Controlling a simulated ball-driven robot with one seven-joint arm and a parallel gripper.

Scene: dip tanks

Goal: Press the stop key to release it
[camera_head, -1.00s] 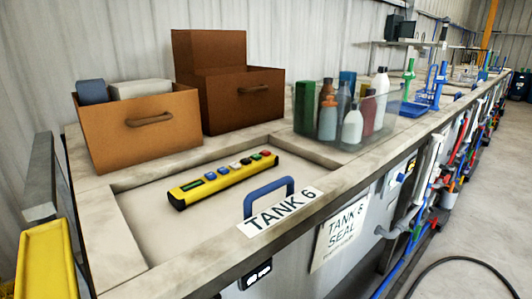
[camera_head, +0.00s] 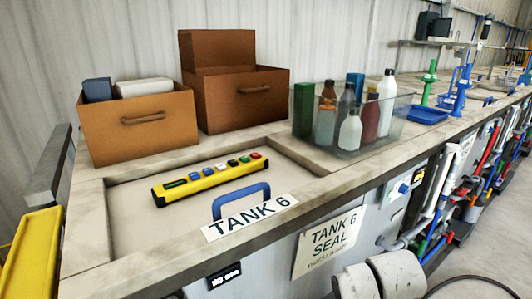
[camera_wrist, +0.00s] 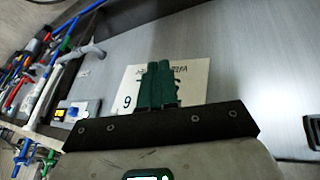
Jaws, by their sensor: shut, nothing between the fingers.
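A yellow control pendant (camera_head: 210,178) with black ends lies on the tank 6 lid, behind a blue handle (camera_head: 242,193). A row of small coloured keys runs along its top. A red key (camera_head: 255,156) sits at its right end; I cannot read any label on it or tell whether it is pressed in. My gripper (camera_wrist: 157,85) shows in the wrist view with its green fingers together and nothing between them. It points toward the tank's front side, with the tank seal notice (camera_wrist: 193,80) behind the fingers. The pendant is not in the wrist view.
Two brown boxes (camera_head: 140,133) stand behind the pendant at the back. A clear bin (camera_head: 385,130) of bottles stands to its right. A yellow rail (camera_head: 33,250) is at the left. Pipes and hoses (camera_head: 470,190) line the tank front at right.

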